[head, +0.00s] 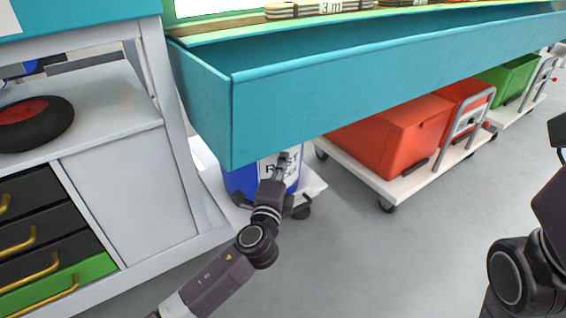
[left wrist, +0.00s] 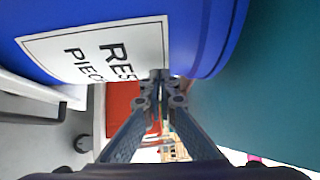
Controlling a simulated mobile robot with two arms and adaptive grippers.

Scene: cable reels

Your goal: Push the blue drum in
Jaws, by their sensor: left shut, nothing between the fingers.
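The blue drum (head: 240,182) stands on a low white wheeled board (head: 312,184), under the overhanging teal box. Its upper part is hidden by the box. A white label with black letters faces me; in the left wrist view the drum (left wrist: 215,40) fills the top, its label reading sideways. My left gripper (head: 283,158) is shut and empty, with its tips in front of the label. In the left wrist view the closed tips (left wrist: 160,76) are at the label's lower edge; I cannot tell whether they touch. Only part of my right arm shows, without its gripper.
The teal box (head: 330,95) overhangs the drum closely. A grey cabinet (head: 130,200) stands left of the drum. Red crates (head: 395,135) on a white trolley (head: 400,183) and a green crate (head: 510,78) stand to the right. The grey floor (head: 380,260) in front is free.

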